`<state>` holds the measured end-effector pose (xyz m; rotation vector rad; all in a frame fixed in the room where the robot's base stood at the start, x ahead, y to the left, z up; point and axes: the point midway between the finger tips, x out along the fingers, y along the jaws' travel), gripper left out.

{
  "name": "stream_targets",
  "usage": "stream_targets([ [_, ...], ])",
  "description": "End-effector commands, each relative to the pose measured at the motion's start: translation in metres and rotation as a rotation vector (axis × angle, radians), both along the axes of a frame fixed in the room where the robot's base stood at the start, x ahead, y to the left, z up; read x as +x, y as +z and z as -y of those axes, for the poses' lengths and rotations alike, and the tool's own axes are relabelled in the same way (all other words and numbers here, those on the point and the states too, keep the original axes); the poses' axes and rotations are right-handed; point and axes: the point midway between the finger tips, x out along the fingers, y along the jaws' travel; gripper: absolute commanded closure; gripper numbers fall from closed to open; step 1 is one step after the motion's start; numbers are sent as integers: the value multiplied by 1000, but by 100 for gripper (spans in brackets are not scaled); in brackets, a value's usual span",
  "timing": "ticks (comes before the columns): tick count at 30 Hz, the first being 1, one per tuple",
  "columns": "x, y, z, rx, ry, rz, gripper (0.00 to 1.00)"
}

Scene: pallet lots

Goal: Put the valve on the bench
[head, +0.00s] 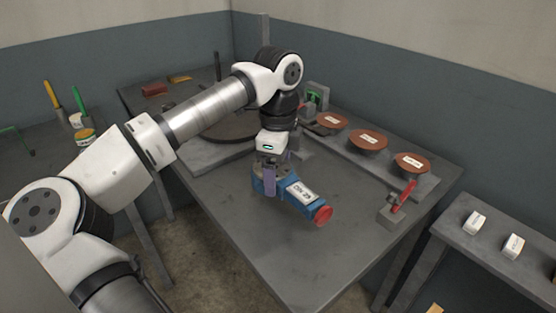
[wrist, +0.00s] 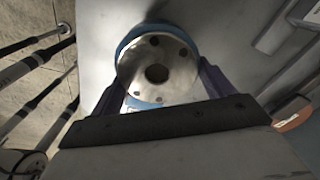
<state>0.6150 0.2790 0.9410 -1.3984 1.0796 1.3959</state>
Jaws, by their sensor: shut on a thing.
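The valve (head: 299,194) is a blue body with a white label, a grey flange at one end and a red cap at the other. It is over the grey bench (head: 278,246), lying roughly level; I cannot tell whether it touches the top. My gripper (head: 270,172) comes down from above and is shut on the valve's flanged end. In the wrist view the round metal flange (wrist: 158,71) with bolt holes and a centre hole sits between my purple fingers (wrist: 160,92), with blue showing round its rim.
Several brown discs with labels (head: 368,140) stand in a row along the bench's back right. A red-handled clamp (head: 401,198) is at the right edge. A dark round plate (head: 229,124) lies behind my arm. The front of the bench is clear. A side table (head: 495,250) holds white blocks.

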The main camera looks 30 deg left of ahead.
Motion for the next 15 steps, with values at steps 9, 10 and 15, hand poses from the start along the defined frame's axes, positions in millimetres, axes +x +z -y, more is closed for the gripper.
stream_targets([
  [9, 0, -24, 0, 0, -1, 3, 91],
  [10, 0, -28, 0, 0, 0, 3, 91],
  [15, 0, -47, 0, 0, -1, 3, 91],
])
